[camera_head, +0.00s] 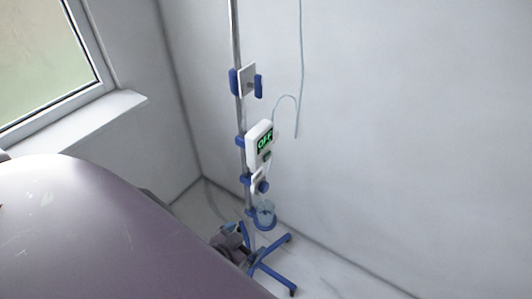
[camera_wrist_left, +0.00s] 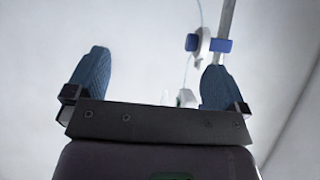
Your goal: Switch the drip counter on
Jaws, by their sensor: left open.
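The drip counter (camera_head: 259,143) is a white box on the pole of a drip stand (camera_head: 236,40). Its dark screen shows green lettering that looks like OFF, with a small dark green patch below it. My left gripper (camera_head: 237,231) is low beside the stand, below and left of the counter, apart from it. In the left wrist view its two blue fingers (camera_wrist_left: 156,75) are wide apart with nothing gripped. There the pole (camera_wrist_left: 226,18) rises behind the right finger. I cannot tell which white fitting there is the counter. My right gripper is not in view.
A white plate with blue clamps (camera_head: 248,81) sits higher on the pole. A blue knob (camera_head: 263,187) and a clear cup (camera_head: 266,213) in a blue ring are below the counter. Blue feet (camera_head: 275,282) spread on the floor. A thin tube (camera_head: 301,60) hangs beside the pole. Walls stand behind.

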